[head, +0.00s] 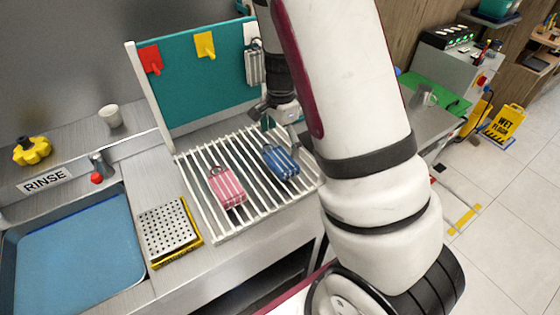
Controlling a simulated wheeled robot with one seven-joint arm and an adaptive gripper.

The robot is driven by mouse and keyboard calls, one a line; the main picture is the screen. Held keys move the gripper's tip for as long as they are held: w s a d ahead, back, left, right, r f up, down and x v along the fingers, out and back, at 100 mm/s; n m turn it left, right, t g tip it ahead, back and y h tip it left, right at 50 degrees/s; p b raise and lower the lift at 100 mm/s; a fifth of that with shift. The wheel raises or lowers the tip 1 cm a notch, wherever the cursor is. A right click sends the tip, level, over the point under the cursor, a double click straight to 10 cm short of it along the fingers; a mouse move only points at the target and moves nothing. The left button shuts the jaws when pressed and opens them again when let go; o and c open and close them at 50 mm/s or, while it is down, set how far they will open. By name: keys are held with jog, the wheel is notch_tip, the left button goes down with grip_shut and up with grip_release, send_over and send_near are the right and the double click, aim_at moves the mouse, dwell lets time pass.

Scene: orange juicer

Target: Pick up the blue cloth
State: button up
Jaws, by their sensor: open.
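The blue cloth (281,162), with pale stripes and a dark loop at its top, lies on the white slatted rack (222,226). My gripper (268,122) is open and empty, above and a little behind the cloth's upper left end. It appears apart from the cloth, though the exact gap is hard to judge. Part of the fingers is hard to make out against the dark wrist.
A pink striped cloth (228,187) lies left of the blue one on the rack. A teal board (190,95) with red and yellow tags and a hanging grey cloth (255,67) stands behind. A blue basin (75,255) and perforated tray (166,231) are left.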

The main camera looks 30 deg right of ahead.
aim_at(281, 159)
jog(key=shift+s+a+f+p, duration=0.15)
jog(key=shift+f+p, duration=0.15)
jog(key=shift+f, duration=1.4)
jog(key=shift+s+d+f+p, duration=0.1)
jog(key=shift+f+p, duration=0.15)
jog(key=shift+f, duration=1.4)
jog(key=shift+a, duration=0.1)
jog(key=c, duration=0.9)
